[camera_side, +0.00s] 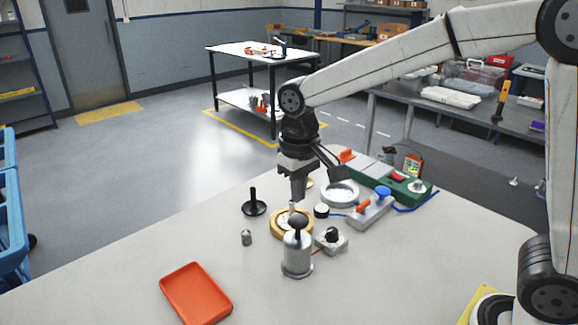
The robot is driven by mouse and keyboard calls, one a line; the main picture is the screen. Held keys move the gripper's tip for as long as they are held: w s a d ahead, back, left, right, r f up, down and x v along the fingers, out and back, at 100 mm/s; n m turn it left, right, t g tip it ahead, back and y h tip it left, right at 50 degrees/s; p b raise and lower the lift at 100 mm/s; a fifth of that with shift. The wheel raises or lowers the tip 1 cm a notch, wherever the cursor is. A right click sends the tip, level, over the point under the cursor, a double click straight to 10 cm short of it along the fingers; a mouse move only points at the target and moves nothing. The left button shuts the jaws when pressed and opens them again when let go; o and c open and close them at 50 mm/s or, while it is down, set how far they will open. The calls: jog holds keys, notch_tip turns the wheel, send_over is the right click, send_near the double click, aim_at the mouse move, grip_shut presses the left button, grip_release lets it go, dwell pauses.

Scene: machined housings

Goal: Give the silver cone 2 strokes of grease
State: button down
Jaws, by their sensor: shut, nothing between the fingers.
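My gripper (298,198) is shut and empty, pointing down over a brass-coloured ring-shaped housing (277,226). A small pale upright piece (292,207) shows just under the fingertips; I cannot tell whether they touch it. A silver canister with a tapered shoulder and black knob (297,257) stands in front of the housing and hides part of it. I cannot tell for certain which silver thing is the cone, and no grease is discernible.
A black-handled disc (254,205) stands to the left, an orange tray (196,294) at front left. A grey switch box (331,240), a fixture with blue and orange knobs (371,208) and a round silver dish (341,193) crowd the right. The left table surface is mostly clear.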

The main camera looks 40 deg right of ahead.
jog(key=shift+r, duration=0.85)
jog(key=shift+s+d+f, duration=0.2)
jog(key=shift+d+f, duration=0.1)
jog(key=shift+f, duration=0.1)
jog(key=s+d+f+t, duration=0.1)
jog(key=s+d+f, duration=0.1)
jog(key=s+f, duration=0.1)
jog(key=s+d+f, duration=0.3)
jog(key=s+f, duration=0.1)
jog(key=f, duration=0.1)
jog(key=s+d+f+t, duration=0.1)
jog(key=s+d+f, duration=0.2)
jog(key=s+f, duration=0.1)
jog(key=shift+d+f+t, duration=0.15)
jog(key=shift+d+t, duration=0.05)
jog(key=shift+t, duration=0.1)
